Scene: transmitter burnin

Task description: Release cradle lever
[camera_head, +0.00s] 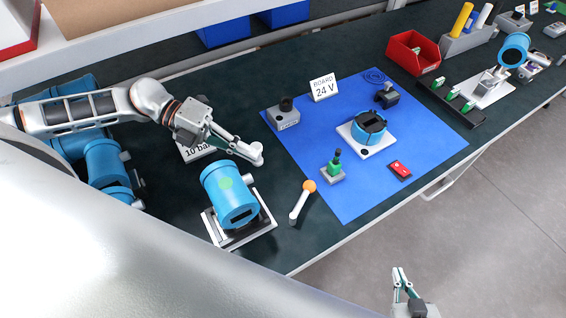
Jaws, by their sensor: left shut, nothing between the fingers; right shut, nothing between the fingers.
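A blue cylindrical transmitter (225,192) with a green round mark lies in a white and dark cradle (268,215) at the bench's front left. A white lever with an orange ball knob (309,186) stands tilted just right of the cradle. My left gripper (256,153) is shut and empty, above and behind the transmitter, apart from the lever, which is in front of it and to the right. My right gripper (402,275) is shut and empty, low in front of the bench over the floor, far from the lever.
A blue mat (420,150) carries another blue housing (369,127), a green-topped block (333,168), a red device (400,169) and a "BOARD 24 V" sign (323,87). A "10 bar" sign (199,151) stands below my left wrist. Several blue transmitters (108,165) lie at left. A red bin (412,53) is behind.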

